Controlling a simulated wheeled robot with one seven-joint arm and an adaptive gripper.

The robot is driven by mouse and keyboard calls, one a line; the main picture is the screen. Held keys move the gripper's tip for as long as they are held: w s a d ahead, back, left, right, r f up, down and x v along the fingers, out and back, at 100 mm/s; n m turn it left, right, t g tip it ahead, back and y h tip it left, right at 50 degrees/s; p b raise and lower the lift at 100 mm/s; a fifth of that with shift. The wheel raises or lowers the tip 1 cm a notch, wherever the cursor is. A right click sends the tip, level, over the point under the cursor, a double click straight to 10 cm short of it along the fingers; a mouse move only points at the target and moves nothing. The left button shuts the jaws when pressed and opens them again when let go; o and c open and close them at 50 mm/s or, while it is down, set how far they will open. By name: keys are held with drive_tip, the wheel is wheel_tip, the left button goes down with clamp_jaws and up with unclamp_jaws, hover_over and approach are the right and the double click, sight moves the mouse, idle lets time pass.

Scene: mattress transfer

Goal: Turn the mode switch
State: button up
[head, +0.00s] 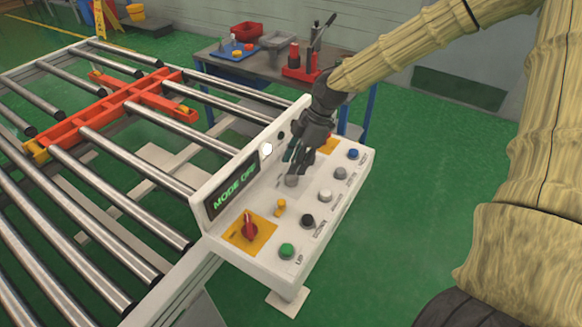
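A white control panel (261,205) stands at the front edge of the roller conveyor. A red rotary knob (249,227) sits on a yellow plate at the panel's near left. It looks like the mode switch, but its label is too small to read. The panel's display (232,187) shows green text that reads "MODE OFF".
Several buttons line the panel, including a green one (287,251), a black one (307,220) and a blue one (353,153). Metal rollers (135,160) with an orange frame (110,108) lie left. A workbench (265,68) with trays and a red press stands behind.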

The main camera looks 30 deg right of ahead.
sight(291, 177)
drive_tip(key=shift+s+a+f, duration=0.15)
drive_tip(key=shift+s+a, duration=0.05)
drive_tip(key=shift+s, duration=0.2)
drive_tip(key=shift+s+a+f, duration=0.1)
drive_tip(key=shift+s+a, duration=0.05)
drive_tip(key=shift+s, duration=0.25)
drive_tip(key=shift+a+f, duration=0.1)
drive_tip(key=shift+f, duration=0.2)
drive_tip(key=shift+w+a+f+p, duration=0.15)
drive_tip(key=shift+w+f+p, duration=0.15)
drive_tip(key=shift+w+f, duration=0.4)
drive_tip(key=shift+s+r, duration=0.1)
drive_tip(key=shift+s, duration=0.3)
drive_tip(key=shift+w+a, duration=0.1)
drive_tip(key=shift+w, duration=0.05)
drive_tip(key=shift+c, duration=1)
clamp_jaws()
